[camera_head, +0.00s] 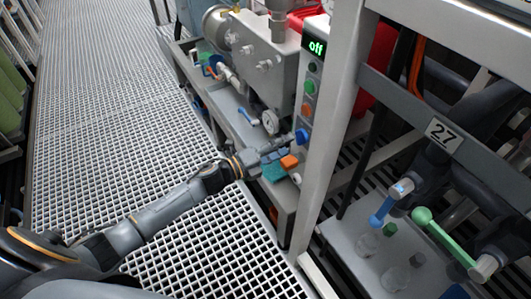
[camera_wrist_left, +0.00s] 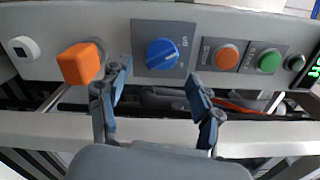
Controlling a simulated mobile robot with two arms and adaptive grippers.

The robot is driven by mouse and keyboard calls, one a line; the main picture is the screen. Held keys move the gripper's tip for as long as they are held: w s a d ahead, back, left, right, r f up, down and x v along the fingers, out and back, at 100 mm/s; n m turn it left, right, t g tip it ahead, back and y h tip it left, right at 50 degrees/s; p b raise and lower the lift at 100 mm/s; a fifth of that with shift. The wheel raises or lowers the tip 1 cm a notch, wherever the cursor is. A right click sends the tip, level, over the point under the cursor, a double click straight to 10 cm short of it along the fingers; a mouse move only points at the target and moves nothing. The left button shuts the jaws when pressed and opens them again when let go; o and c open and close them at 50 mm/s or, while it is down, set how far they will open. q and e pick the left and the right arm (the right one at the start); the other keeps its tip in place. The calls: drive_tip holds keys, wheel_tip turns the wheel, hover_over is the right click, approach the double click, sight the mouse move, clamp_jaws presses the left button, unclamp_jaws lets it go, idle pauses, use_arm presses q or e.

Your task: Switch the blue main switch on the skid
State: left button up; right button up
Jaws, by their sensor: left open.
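The blue main switch (camera_wrist_left: 162,53) is a round blue knob on a grey square plate on the skid's control panel. In the wrist view it sits ahead of my left gripper (camera_wrist_left: 158,86), roughly between the two fingertips, which are apart with nothing between them. The fingers look short of the knob, not touching it. In the head view the blue switch (camera_head: 302,136) is low on the panel, and my left gripper (camera_head: 280,156) is just left of and below it. The display (camera_head: 316,47) at the panel top reads "off". My right gripper is not in view.
An orange block-shaped knob (camera_wrist_left: 80,63) is close beside my left finger. An orange button (camera_wrist_left: 227,55) and a green button (camera_wrist_left: 268,61) lie right of the switch. A frame post (camera_head: 335,120) stands right of the panel. The grating floor (camera_head: 110,130) is clear.

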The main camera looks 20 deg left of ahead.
use_arm(q)
drive_tip(key=v, duration=0.7)
drive_tip(key=shift+s+a, duration=0.2)
drive_tip(key=shift+s, duration=0.1)
